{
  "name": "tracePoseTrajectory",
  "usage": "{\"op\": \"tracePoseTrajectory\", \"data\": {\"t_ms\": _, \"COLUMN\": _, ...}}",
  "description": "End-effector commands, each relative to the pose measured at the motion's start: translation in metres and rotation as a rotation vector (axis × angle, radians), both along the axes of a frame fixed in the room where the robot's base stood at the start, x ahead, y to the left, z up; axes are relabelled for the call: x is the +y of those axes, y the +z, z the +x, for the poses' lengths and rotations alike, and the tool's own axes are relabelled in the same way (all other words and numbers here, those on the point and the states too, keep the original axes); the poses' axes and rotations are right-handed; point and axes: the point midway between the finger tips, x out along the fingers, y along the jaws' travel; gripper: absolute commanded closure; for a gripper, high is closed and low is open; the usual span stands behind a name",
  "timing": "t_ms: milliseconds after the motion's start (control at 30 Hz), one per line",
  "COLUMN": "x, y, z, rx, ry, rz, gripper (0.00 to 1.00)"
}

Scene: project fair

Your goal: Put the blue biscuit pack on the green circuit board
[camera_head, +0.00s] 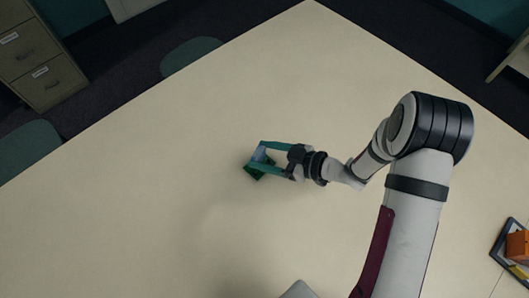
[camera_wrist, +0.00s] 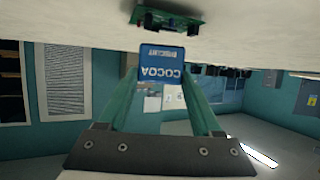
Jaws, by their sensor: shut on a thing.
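The blue biscuit pack (camera_head: 259,154) is held between the two green fingers of my gripper (camera_head: 262,156). In the wrist view the pack (camera_wrist: 162,65) shows its "COCOA BISCUIT" label upside down between the fingertips (camera_wrist: 161,77). The green circuit board (camera_head: 254,172) lies on the table and is partly hidden by the pack and a finger in the head view. In the wrist view the board (camera_wrist: 168,17) is at the top, just beyond the pack's far end. Whether pack and board touch, I cannot tell.
The pale table (camera_head: 180,190) is wide and clear around the board. An orange object (camera_head: 518,246) in a dark tray (camera_head: 499,243) sits at the far right. A grey object (camera_head: 298,290) shows at the bottom edge. Chairs (camera_head: 190,55) stand beyond the table's left edge.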

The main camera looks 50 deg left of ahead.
Motion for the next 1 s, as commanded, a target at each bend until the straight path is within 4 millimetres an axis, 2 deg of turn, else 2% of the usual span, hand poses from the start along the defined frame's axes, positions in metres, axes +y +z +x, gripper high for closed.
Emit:
{"op": "tracePoseTrajectory", "data": {"t_ms": 667, "x": 0.0, "y": -0.011, "z": 0.0, "rx": 0.0, "ry": 0.0, "rz": 0.0, "gripper": 0.86}}
{"op": "tracePoseTrajectory", "data": {"t_ms": 700, "x": 0.0, "y": -0.011, "z": 0.0, "rx": 0.0, "ry": 0.0, "rz": 0.0, "gripper": 0.27}}
{"op": "tracePoseTrajectory", "data": {"t_ms": 833, "x": 0.0, "y": -0.011, "z": 0.0, "rx": 0.0, "ry": 0.0, "rz": 0.0, "gripper": 0.04}}
{"op": "tracePoseTrajectory", "data": {"t_ms": 1000, "x": 0.0, "y": -0.011, "z": 0.0, "rx": 0.0, "ry": 0.0, "rz": 0.0, "gripper": 0.04}}
